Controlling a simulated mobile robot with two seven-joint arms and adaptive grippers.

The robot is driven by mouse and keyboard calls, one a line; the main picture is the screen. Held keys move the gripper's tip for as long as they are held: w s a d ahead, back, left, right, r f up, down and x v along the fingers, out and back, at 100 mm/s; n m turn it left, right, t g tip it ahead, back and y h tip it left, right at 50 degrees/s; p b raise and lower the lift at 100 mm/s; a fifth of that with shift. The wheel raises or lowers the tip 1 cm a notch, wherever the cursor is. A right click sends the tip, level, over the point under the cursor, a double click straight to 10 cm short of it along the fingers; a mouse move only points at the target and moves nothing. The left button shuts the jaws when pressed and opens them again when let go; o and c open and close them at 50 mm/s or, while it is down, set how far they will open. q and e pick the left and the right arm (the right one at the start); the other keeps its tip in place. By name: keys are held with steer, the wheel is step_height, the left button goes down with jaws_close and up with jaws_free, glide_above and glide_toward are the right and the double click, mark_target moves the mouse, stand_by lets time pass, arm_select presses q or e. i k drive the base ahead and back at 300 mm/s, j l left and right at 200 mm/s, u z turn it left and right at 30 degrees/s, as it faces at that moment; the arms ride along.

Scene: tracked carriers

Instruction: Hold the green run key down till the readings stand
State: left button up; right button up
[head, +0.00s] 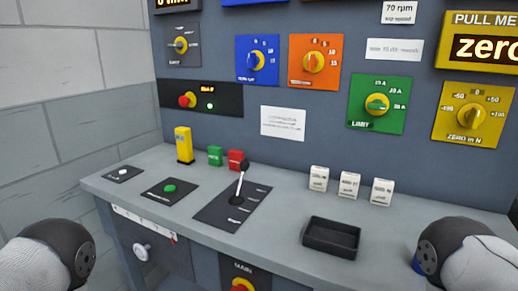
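A round green key (170,188) sits on a black plate on the desk, left of the lever; its label is too small to read. Nothing touches the key. A yellow-framed display (485,47) at the upper right shows orange text starting "zero", cut off by the picture edge. Another display (175,3) at the top left is mostly cut off. Only parts of my arms show at the lower left and lower right corners. Neither gripper is in view.
A lever (241,185) stands up from its slotted plate right of the green key. A yellow post (184,145), green block (215,156) and red block (236,160) stand behind. A black tray (331,237) and white blocks (349,186) are at right. Dials line the wall panel.

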mark_target(169, 189)
steer(key=i+j+z, duration=0.65)
steer(key=j, duration=0.4)
steer(key=i+j+z, duration=0.25)
steer(key=j, duration=0.2)
steer(key=k+l+u, duration=0.15)
